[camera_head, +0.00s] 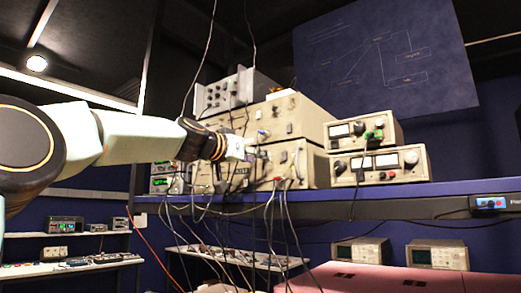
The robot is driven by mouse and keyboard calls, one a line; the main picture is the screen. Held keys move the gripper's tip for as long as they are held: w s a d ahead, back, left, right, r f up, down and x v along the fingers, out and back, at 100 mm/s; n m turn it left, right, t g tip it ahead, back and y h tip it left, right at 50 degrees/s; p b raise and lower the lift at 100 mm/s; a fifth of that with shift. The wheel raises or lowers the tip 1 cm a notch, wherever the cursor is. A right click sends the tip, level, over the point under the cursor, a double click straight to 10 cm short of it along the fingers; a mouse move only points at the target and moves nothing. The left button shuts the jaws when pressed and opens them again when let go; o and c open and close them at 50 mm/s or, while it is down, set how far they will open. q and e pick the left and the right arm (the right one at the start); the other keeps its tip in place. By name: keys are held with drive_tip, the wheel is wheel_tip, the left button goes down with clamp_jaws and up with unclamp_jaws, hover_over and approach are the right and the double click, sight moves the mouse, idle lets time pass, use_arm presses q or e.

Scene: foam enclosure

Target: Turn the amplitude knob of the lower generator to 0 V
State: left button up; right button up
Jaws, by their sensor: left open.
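Two beige instruments are stacked on the right of the blue shelf. The lower one (378,166) has dark meters and a row of knobs. The upper one (350,130) has a meter and a green part. To their left, larger beige units are stacked, one (285,115) above another (300,165). I cannot tell which of these is the lower generator, and the knob labels are too small to read. My left gripper (246,150) is in front of the larger stack, its tip near the front panels. It is open, and I see nothing in it. It hides part of those panels. My right gripper is not in view.
Many cables (280,200) hang from the front panels over the shelf edge (400,187), below my left gripper. More instruments stand on a lower level, including beige ones (437,255). A blue diagram board (385,62) hangs behind. The shelf's right part is fairly clear.

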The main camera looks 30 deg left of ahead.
use_arm(q)
drive_tip(key=shift+w+a, duration=0.4)
drive_tip(key=shift+w, duration=0.4)
drive_tip(key=shift+w+d+r, duration=0.1)
drive_tip(key=shift+w+d, duration=0.25)
drive_tip(key=shift+d, duration=0.25)
drive_tip(key=shift+a, duration=0.5)
drive_tip(key=c, duration=0.4)
drive_tip(key=shift+d, duration=0.3)
drive_tip(key=c, duration=0.4)
drive_tip(key=shift+a, duration=0.15)
clamp_jaws()
